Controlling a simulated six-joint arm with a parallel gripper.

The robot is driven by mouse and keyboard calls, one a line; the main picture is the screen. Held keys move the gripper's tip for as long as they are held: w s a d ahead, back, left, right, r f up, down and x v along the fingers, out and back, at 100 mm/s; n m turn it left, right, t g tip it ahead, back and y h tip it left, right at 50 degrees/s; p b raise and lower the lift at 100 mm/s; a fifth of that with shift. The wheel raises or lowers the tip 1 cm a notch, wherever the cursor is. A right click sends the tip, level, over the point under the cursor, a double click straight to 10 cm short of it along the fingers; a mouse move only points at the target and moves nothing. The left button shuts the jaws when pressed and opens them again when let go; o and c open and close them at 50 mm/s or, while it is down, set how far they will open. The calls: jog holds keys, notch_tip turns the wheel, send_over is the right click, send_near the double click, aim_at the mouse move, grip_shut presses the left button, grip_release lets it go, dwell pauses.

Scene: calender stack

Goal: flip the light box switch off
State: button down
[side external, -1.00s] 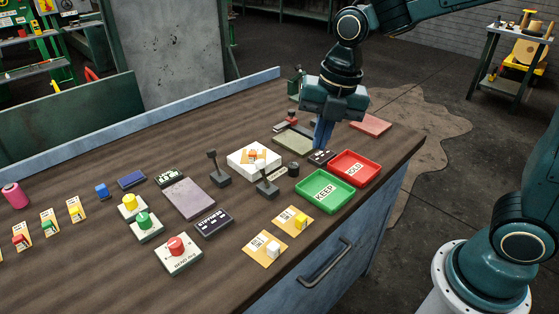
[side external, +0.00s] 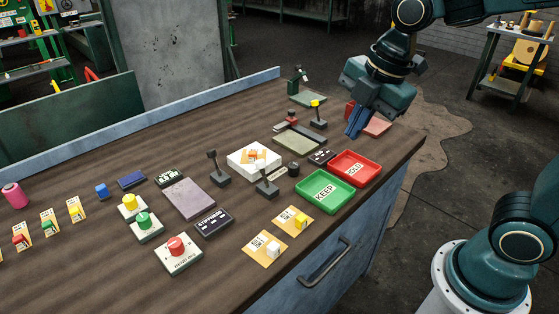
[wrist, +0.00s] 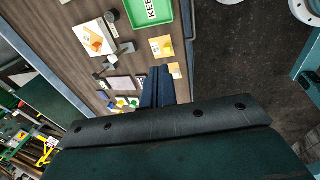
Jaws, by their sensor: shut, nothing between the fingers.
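The white light box (side external: 238,162) sits mid-table with an orange card and a small block on top. It also shows in the wrist view (wrist: 83,45). A black toggle lever (side external: 214,165) stands on its left side, and another black lever (side external: 266,183) stands in front of it. A black round knob (side external: 293,169) sits to its right. I cannot tell which of these is the light box switch. My gripper (side external: 354,131) is shut and empty, tilted above the table's right end, beyond the red tray and well apart from the light box. Its fingers (wrist: 157,72) also show in the wrist view.
A yellow-topped lever (side external: 317,115) and a flat pad (side external: 297,143) stand at the back right. Several knobs and cards fill the left. The front-left tabletop is bare.

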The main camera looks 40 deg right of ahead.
jog(key=shift+s+d+r+m+t, duration=0.15)
jog(key=shift+s+d+r+m, duration=0.15)
jog(key=shift+s+m, duration=0.65)
jog(key=shift+s+d+r+m+t, duration=0.1)
jog(key=shift+s+d+r+m, duration=0.3)
jog(key=shift+m, duration=0.85)
jog(key=shift+s+d+r+m+t, duration=0.1)
jog(key=shift+s+d+m+t, duration=0.1)
jog(key=shift+s+m, duration=0.8)
jog(key=shift+w, duration=0.1)
jog(key=s+d+m+t, duration=0.1)
jog(key=s+d+m, duration=0.1)
jog(key=s+m, duration=0.5)
jog(key=m, duration=0.4)
jog(key=shift+d+h, duration=0.15)
jog(key=shift+h, duration=0.25)
